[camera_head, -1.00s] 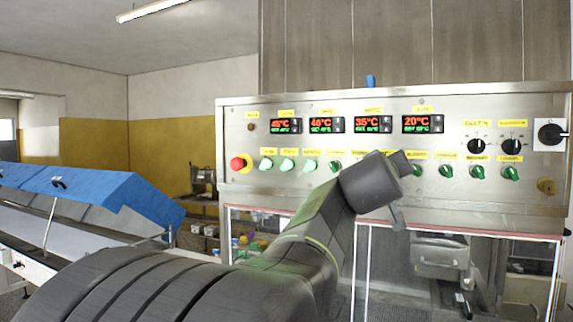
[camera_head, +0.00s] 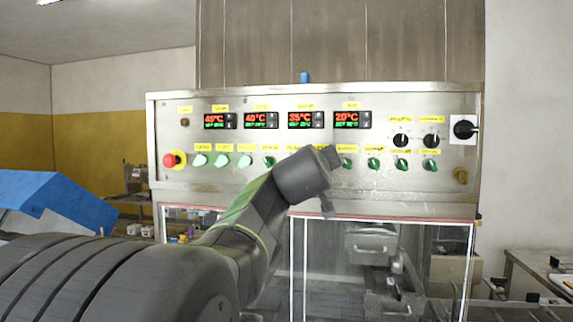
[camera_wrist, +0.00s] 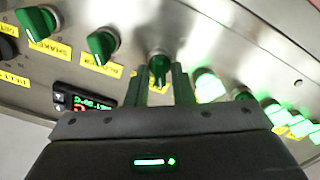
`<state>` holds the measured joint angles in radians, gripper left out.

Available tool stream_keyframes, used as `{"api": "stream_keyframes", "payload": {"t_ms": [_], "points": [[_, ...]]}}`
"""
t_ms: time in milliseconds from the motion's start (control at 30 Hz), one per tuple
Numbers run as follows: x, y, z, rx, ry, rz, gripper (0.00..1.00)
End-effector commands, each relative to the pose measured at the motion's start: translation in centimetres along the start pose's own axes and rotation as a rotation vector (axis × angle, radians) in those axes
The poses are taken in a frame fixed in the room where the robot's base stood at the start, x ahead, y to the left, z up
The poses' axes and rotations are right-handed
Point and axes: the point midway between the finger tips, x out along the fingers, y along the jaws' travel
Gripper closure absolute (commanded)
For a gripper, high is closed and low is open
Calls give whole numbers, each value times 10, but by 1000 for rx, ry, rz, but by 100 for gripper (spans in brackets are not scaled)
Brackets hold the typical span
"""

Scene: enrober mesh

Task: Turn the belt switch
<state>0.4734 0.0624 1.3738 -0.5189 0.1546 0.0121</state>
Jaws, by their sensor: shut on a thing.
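A dark green belt-type rotary switch (camera_wrist: 159,64) is on the steel control panel, between my fingers in the wrist view. My gripper (camera_wrist: 160,84) is shut on this switch, one finger on each side of its handle. The handle stands roughly in line with the fingers. A yellow label by it is mostly covered, so I cannot read it. In the head view my wrist hides the gripper and this switch in front of the panel (camera_head: 400,202).
Dark green knobs, including one labelled blower (camera_wrist: 102,44) and one labelled shaker (camera_wrist: 40,22), are close on one side. Lit green knobs (camera_wrist: 208,86) are on the other. A red emergency button (camera_head: 169,160), temperature displays (camera_head: 220,121) and a black main switch (camera_head: 464,129) share the panel.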

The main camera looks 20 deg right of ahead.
Motion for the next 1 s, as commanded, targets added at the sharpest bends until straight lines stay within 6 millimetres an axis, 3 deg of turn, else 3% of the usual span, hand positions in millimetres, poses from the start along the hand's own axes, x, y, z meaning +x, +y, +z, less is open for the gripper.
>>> {"api": "stream_keyframes", "payload": {"t_ms": [267,1000], "points": [[0,-1,2,139,1,0,100],[0,1,4,801,0,0,100]]}}
